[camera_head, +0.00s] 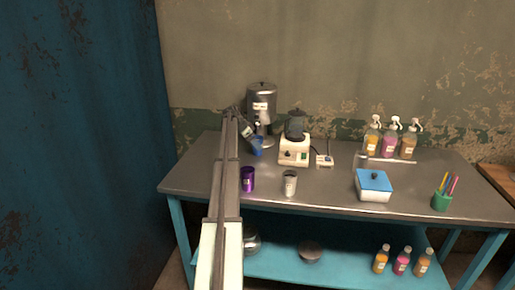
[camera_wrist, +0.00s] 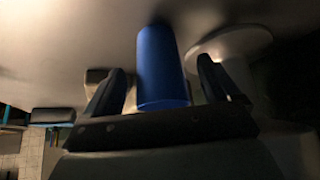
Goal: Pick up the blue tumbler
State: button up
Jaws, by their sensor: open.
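The blue tumbler (camera_head: 257,147) stands on the metal table towards the back left, in front of a tall silver urn. In the wrist view the blue tumbler (camera_wrist: 162,68) is between my two dark fingers, with a visible space beside at least the left finger. My gripper (camera_head: 250,139) is at the tumbler in the head view, small and partly merged with it. My gripper (camera_wrist: 162,88) is open around the tumbler. I cannot tell whether a finger touches it. The tumbler's lower end in the wrist view is partly hidden by my gripper body.
The silver urn (camera_head: 262,103) is close behind the tumbler. A white heating device (camera_head: 294,152) stands to its right. A purple cup (camera_head: 248,179) and a silver cup (camera_head: 290,183) are nearer the front edge. A blue-lidded box (camera_head: 373,187) sits farther right.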

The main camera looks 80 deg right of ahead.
jog(key=shift+x, duration=1.4)
jog(key=shift+w+a, duration=0.1)
jog(key=c, duration=1.3)
